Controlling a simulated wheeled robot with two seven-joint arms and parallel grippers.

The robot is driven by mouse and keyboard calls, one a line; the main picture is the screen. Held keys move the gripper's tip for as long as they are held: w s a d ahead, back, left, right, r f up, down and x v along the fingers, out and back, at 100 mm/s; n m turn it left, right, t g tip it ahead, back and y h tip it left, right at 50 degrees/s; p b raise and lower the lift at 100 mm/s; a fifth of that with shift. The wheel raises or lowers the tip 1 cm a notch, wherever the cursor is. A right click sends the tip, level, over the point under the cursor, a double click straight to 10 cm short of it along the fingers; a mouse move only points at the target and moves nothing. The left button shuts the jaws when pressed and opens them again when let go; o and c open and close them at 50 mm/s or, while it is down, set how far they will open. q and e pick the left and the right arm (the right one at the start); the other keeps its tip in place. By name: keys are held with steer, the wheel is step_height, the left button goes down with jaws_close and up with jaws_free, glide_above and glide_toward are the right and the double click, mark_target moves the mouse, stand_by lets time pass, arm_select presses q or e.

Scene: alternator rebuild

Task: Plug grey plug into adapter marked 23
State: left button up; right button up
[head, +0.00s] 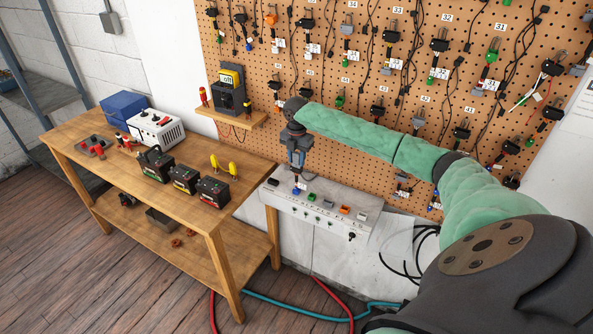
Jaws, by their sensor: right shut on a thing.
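My right gripper (297,160) reaches in from the right and points down over a white panel box (325,222) below the pegboard. It is shut on a small dark piece (297,178), mostly hidden by the fingers and too small to identify. A grey plug or socket (328,203) sits on the box's top, in a row with blue (296,190), green (311,197), orange (345,210) and white ones. Adapters with tags hang on the pegboard (290,110); I cannot read a 23 on any. My left gripper is not in view.
A wooden bench (232,160) at left holds several black batteries, a white charger (156,129) and a blue box (124,108). A small shelf (232,116) bears a grey unit reading "off". Red and teal hoses (285,311) lie on the floor.

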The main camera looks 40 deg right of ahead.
steer(key=shift+f, duration=0.6)
stand_by(1.4)
steer(key=o, duration=0.9)
steer(key=shift+r, duration=4.3)
